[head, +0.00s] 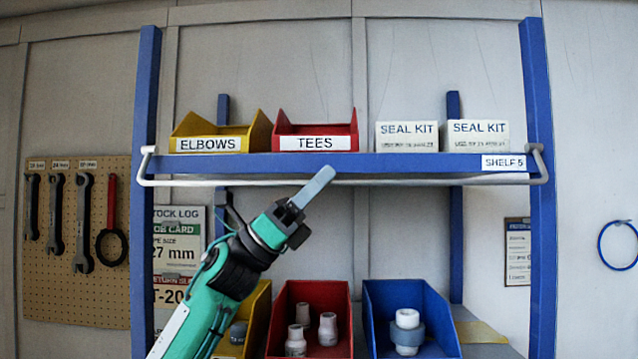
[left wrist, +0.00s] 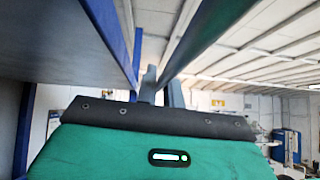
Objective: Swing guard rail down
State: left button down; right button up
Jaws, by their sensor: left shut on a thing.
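The guard rail (head: 440,182) is a thin pale bar with bent ends, joined to the blue posts at both ends of the upper shelf (head: 400,165). In the head view its long bar runs level, just below the shelf's front edge. My left gripper (head: 318,187) reaches up from below and is shut on the rail near its middle. In the left wrist view the rail (left wrist: 205,32) looks dark and runs between the fingertips of my left gripper (left wrist: 163,85). The exact contact is partly hidden. My right gripper is not in view.
On the upper shelf stand a yellow ELBOWS bin (head: 220,133), a red TEES bin (head: 316,131) and two seal kit boxes (head: 407,136). Lower bins, including a blue one (head: 375,330), hold fittings. Wrenches hang on a pegboard (head: 40,270) at left.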

pick_arm(q)
jog(key=shift+s+n+t+p, duration=0.15)
jog(key=shift+n+t+p, duration=0.15)
jog(key=shift+n+t, duration=0.45)
notch_tip(320, 180, up, 7)
jog(key=s+n+t+y+p, duration=0.3)
jog(key=n+t+y+p, duration=0.8)
jog(key=n+p, duration=1.1)
jog(key=shift+r+n+t+y, duration=0.2)
jog(key=shift+n+t+y, duration=0.2)
jog(key=shift+n+t, duration=1.05)
jog(key=shift+w+m+t, duration=0.1)
jog(key=shift+m+t, duration=0.2)
jog(key=shift+t, duration=0.1)
jog(key=c, duration=1.5)
grip_release()
jog(key=shift+c, duration=0.2)
jog(key=shift+a+f, duration=0.1)
